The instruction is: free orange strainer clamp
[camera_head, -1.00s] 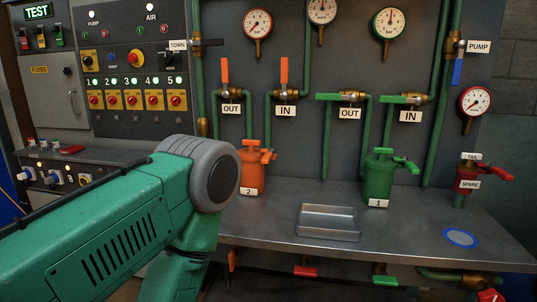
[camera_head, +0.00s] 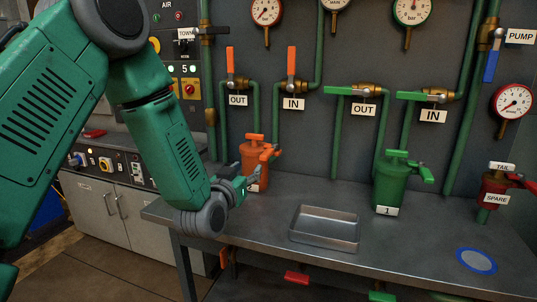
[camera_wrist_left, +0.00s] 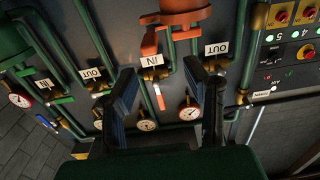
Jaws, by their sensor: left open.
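The orange strainer (camera_head: 257,160) stands on the bench in the head view, with an orange bar across its top and an orange arm, perhaps the clamp (camera_head: 268,153), at its upper right. My left gripper (camera_head: 246,182) is just left of and in front of its lower body, partly covering it and its number label. In the left wrist view the picture is upside down. The left gripper (camera_wrist_left: 160,78) is open there with nothing between its fingers, and part of the orange strainer (camera_wrist_left: 185,8) shows beyond them at the top edge. Contact cannot be told. My right gripper is not in view.
An empty metal tray (camera_head: 325,242) lies on the bench (camera_head: 420,250). A green strainer (camera_head: 391,182), a red spare fitting (camera_head: 493,190) and a blue-rimmed disc (camera_head: 477,261) are to the right. Orange OUT and IN levers (camera_head: 291,62) stand upright above the orange strainer.

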